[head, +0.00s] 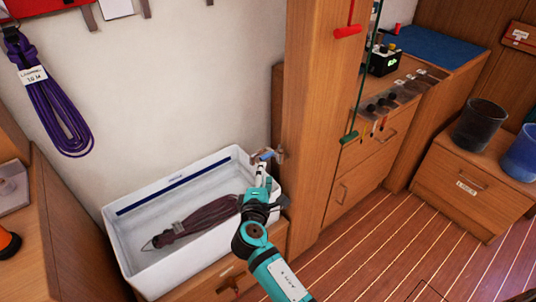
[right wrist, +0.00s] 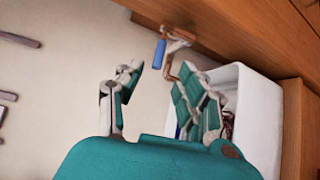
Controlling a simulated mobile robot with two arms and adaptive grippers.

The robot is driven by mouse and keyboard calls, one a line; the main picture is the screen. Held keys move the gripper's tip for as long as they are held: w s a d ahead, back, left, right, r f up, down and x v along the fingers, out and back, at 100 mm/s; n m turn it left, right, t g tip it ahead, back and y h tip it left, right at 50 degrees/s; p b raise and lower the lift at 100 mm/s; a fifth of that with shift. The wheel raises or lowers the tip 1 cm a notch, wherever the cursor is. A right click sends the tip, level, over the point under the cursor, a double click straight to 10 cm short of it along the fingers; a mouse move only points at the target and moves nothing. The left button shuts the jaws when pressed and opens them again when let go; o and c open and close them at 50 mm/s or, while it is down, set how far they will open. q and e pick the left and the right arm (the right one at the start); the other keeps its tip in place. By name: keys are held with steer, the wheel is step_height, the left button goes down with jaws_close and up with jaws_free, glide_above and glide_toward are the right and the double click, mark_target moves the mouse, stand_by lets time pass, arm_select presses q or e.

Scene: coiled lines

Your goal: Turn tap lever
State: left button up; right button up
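The tap (right wrist: 180,44) is a small brass-coloured fitting by the wooden post, above the basin's right back corner. Its blue lever (right wrist: 160,53) hangs beside the spout in the right wrist view. In the head view the lever (head: 266,154) shows just beyond my gripper's tip. My right gripper (right wrist: 158,82) is open and empty, its two teal fingers spread. The lever lies ahead of the gap between them, seemingly apart from both. The right gripper also shows in the head view (head: 262,172), over the basin's right end. My left gripper is not in view.
The white basin (head: 127,243) holds a dark coiled line (head: 205,218). The wooden post (head: 318,110) stands close to the right of the tap. A purple coil (head: 55,108) hangs on the left wall. Buckets (head: 478,125) stand far right; the striped floor is clear.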

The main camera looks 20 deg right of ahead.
mark_target(268, 154)
steer(key=x, duration=1)
steer(key=shift+c, duration=0.2)
jaws_close()
